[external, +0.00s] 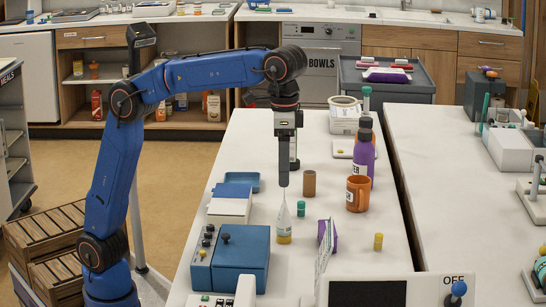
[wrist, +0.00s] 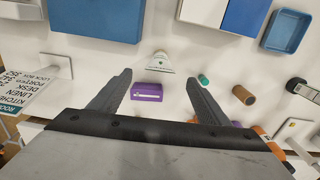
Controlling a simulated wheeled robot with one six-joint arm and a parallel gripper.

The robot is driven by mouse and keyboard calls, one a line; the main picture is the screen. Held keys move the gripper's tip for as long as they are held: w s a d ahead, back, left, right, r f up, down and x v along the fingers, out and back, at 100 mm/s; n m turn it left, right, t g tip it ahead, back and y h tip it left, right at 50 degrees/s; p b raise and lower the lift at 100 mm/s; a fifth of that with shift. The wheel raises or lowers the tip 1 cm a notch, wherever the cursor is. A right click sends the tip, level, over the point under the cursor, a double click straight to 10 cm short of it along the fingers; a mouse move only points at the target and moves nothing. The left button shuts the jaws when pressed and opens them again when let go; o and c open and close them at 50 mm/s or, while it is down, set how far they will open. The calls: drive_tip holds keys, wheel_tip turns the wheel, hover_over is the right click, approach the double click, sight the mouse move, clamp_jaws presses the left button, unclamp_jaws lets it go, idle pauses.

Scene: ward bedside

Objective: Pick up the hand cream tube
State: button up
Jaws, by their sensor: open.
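The hand cream tube (external: 284,223) is white and tapers upward to a narrow top end. It stands upright on the white table, with a yellow band low down. My gripper (external: 283,183) points down just above the tube's top in the external view. In the wrist view, the tube (wrist: 161,65) shows between and slightly beyond the two fingertips of my gripper (wrist: 159,77). The fingers are apart, and nothing is seen held between them. Whether a finger touches the tube cannot be told.
A purple box (wrist: 147,92) lies close to the tube. A small green cylinder (external: 301,209) and a brown cylinder (external: 309,183) stand nearby. A blue box (external: 240,258) and a white box (external: 229,207) are to the left. An orange mug (external: 357,194) and purple bottle (external: 364,150) stand right.

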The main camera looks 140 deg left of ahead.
sight(284, 193)
drive_tip(key=shift+f, duration=3.7)
drive_tip(key=shift+c, duration=0.3)
